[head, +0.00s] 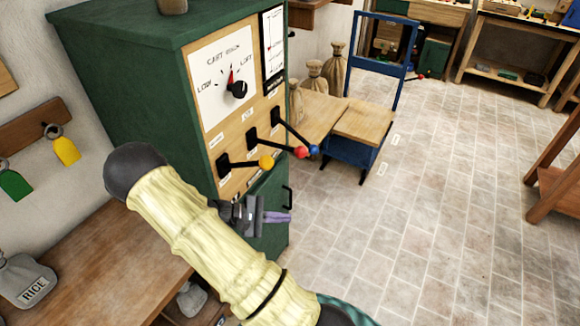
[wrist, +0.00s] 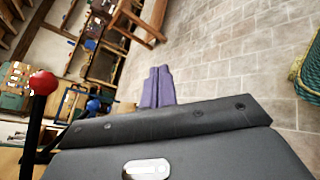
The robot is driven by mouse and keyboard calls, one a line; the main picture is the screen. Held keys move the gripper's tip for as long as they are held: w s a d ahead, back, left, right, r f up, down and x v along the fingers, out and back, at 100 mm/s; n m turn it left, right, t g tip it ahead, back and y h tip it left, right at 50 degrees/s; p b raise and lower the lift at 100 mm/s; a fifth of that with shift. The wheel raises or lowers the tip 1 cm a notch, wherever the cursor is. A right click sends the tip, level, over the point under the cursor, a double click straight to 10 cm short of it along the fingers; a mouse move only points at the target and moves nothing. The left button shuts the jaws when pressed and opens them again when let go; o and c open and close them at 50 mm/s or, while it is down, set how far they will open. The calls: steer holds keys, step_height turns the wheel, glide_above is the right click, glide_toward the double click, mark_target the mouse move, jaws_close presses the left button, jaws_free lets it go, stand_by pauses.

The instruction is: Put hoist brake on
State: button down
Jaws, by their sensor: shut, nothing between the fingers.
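A green control cabinet (head: 120,75) carries three black levers on a wooden panel. They end in a yellow knob (head: 266,163), a red knob (head: 301,152) and a blue knob (head: 314,150). All three levers stick out from the panel; the small labels are too blurred to tell which is the hoist brake. My gripper (head: 276,217), with purple fingers, is shut and empty, below the knobs and apart from them. In the wrist view the shut fingers (wrist: 158,88) point at open floor, with the red knob (wrist: 43,82) at the left.
A dial (head: 238,90) with a red pointer sits above the levers. A cabinet door with a black handle (head: 287,196) is below. A workbench (head: 95,250) is at left.

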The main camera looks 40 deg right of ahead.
mark_target(277, 146)
steer(key=w+f+n+t+h, duration=0.1)
steer(key=w+n+t+h, duration=0.6)
steer(key=w+h, duration=0.3)
steer(key=shift+w+d+f+t+h+b, duration=0.15)
steer(key=shift+d+f+t+h+b, duration=0.15)
steer(key=shift+t+h+b, duration=0.4)
steer(key=shift+d+r+p, duration=0.1)
steer(key=shift+p, duration=0.2)
steer(key=s+a+r+p+x, duration=0.1)
steer(key=p+x, duration=0.4)
steer(key=x, duration=0.7)
steer(key=shift+s+d+r, duration=0.2)
steer(key=shift+s+r, duration=0.15)
steer(key=shift+r, duration=0.3)
